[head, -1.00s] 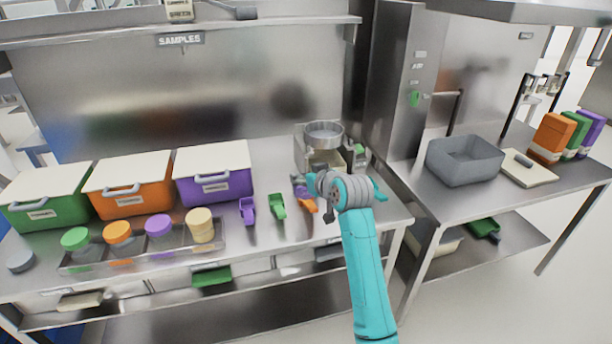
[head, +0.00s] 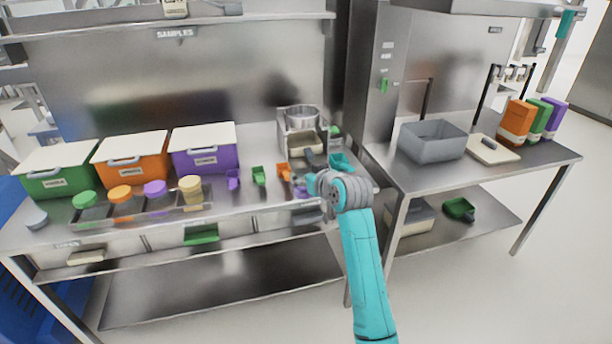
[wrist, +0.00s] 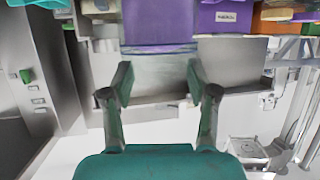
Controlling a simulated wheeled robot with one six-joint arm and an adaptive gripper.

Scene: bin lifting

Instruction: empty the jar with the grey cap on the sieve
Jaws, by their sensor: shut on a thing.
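My gripper (wrist: 160,82) is shut on a clear jar (wrist: 160,28) with purple contents in the wrist view. The jar's far end is cut off by the frame's top. In the head view my gripper (head: 312,182) is at the workbench's front right, and the jar is mostly hidden or too small to make out. A flat grey cap (head: 37,219) lies by itself at the bench's left end. The round metal sieve (head: 302,117) sits on a boxy metal stand at the back right of the bench, beyond my gripper.
A clear rack (head: 140,216) holds several jars with green, orange, purple and cream caps. Green, orange and purple bins (head: 205,158) stand behind. Several coloured scoops (head: 258,176) lie near my gripper. A grey tub (head: 433,142) stands on the right table.

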